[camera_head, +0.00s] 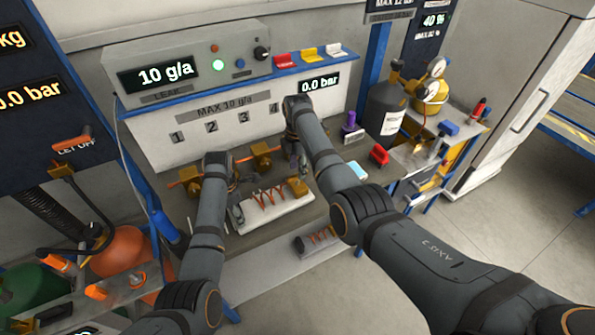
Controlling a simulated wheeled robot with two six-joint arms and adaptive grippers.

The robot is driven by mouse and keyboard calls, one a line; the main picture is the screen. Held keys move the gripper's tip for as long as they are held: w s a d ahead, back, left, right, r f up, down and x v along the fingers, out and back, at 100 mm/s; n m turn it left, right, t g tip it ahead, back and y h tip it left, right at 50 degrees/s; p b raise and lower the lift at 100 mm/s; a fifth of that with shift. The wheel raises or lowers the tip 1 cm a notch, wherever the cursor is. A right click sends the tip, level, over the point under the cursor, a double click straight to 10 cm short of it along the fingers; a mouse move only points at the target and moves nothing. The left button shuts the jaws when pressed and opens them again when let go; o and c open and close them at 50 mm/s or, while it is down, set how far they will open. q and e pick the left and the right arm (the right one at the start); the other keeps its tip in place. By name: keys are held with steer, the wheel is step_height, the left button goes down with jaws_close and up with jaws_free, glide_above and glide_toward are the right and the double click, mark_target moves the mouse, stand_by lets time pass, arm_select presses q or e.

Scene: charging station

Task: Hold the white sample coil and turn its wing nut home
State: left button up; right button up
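The white sample coil (287,210) lies on the bench in the middle, a pale flat block with a copper-coloured coil on it. A brass piece (297,187) sits at its right end; I cannot tell if this is the wing nut. My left gripper (236,203) is low at the left end of the white block, partly hidden by its own arm; I cannot tell if it touches. My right gripper (297,168) points down just above and behind the brass piece. Its fingers are small and dark, and their opening is unclear.
A copper pipe with brass fittings (190,175) runs behind the coil. A second, darker coil block (317,239) lies in front. The leak panel (190,75) stands behind, reading 10 g/a and 0.0 bar. A grey cylinder (385,108) and red tool (379,155) stand right.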

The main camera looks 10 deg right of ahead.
steer(key=shift+f, duration=1.1)
jaws_close()
steer(key=shift+m, duration=0.3)
steer(key=m, duration=1.2)
steer(key=shift+m, duration=1.8)
